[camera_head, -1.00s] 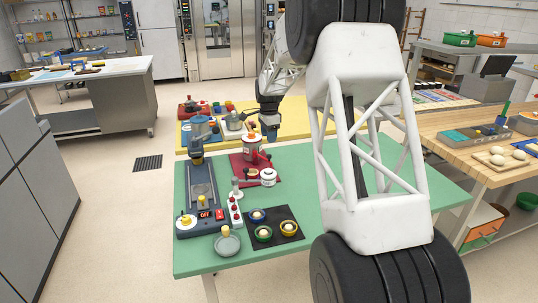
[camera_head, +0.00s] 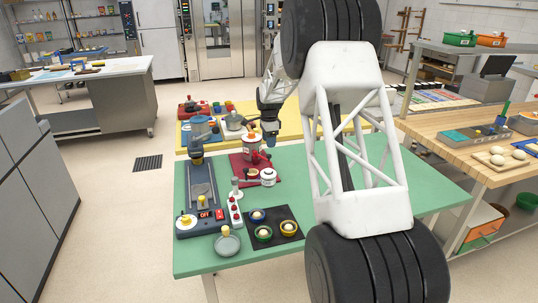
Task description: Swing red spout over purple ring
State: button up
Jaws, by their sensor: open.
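A white canister with a red band (camera_head: 251,148) stands on a dark red mat (camera_head: 238,167) on the green table. A small red part (camera_head: 257,158) sticks out at its right side; it may be the red spout, but it is too small to be sure. My gripper (camera_head: 270,139) is open, just above and right of the canister's top; I cannot tell whether it touches anything. On a black mat (camera_head: 275,240) nearer the front are ringed cups: a dark blue or purple one (camera_head: 257,216), a green one (camera_head: 263,234) and a yellow one (camera_head: 289,229). I cannot single out a purple ring surely.
A white pot (camera_head: 268,177) stands on the red mat's front part. A grey device with switches (camera_head: 202,200) and a red-button strip (camera_head: 235,209) lie to the left. A grey pan (camera_head: 227,244) is at the front. The yellow table (camera_head: 300,112) behind holds more equipment.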

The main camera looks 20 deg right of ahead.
aim_at(269, 155)
jog(key=shift+f, duration=3.4)
grip_shut()
